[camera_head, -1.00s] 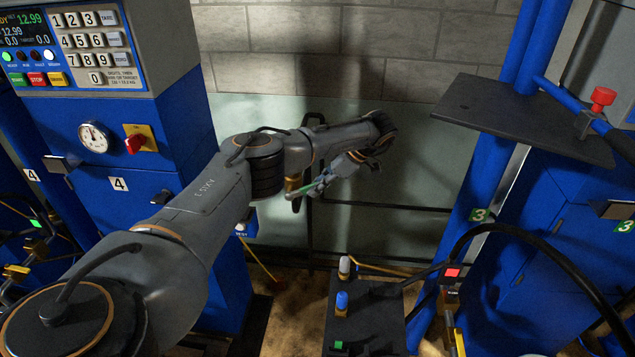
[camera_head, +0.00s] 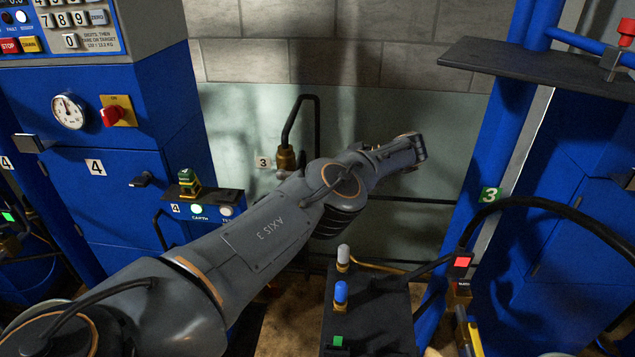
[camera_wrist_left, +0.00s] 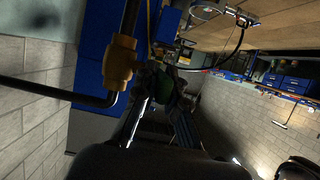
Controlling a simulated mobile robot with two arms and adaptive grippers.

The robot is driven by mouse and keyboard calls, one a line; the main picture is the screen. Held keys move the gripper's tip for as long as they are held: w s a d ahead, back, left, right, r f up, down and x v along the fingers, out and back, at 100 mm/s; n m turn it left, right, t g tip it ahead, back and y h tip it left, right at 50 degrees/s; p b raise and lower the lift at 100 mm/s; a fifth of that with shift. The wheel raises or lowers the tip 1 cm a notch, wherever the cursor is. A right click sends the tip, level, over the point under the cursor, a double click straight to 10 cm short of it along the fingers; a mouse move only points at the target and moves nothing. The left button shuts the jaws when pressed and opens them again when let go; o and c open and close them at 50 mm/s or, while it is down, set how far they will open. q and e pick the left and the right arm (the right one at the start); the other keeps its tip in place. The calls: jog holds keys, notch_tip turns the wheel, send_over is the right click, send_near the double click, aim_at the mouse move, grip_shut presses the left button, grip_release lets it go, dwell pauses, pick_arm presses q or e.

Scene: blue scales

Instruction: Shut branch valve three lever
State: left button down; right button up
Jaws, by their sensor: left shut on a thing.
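Branch valve three has a brass body (camera_head: 287,158) on a dark pipe against the pale wall, beside a tag with a 3 (camera_head: 263,162). In the left wrist view the brass body (camera_wrist_left: 120,62) is close, left of my fingers. My left gripper (camera_wrist_left: 162,86) is shut on a dark green piece, which looks like the valve's lever (camera_wrist_left: 164,93); its outline is dim. In the head view my own forearm hides the gripper and the lever. My right gripper is in neither view.
A blue cabinet (camera_head: 120,180) marked 4 stands left, with a small shelf (camera_head: 200,194) on its side. A dark box (camera_head: 375,315) with blue and white knobs stands low in front. A blue post with a 3 tag (camera_head: 489,194) and dark shelf (camera_head: 540,66) are right.

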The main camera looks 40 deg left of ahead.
pick_arm(q)
jog(key=shift+f, duration=0.2)
dwell(0.4)
jog(key=c, duration=1.5)
grip_release()
jog(key=shift+o, duration=0.5)
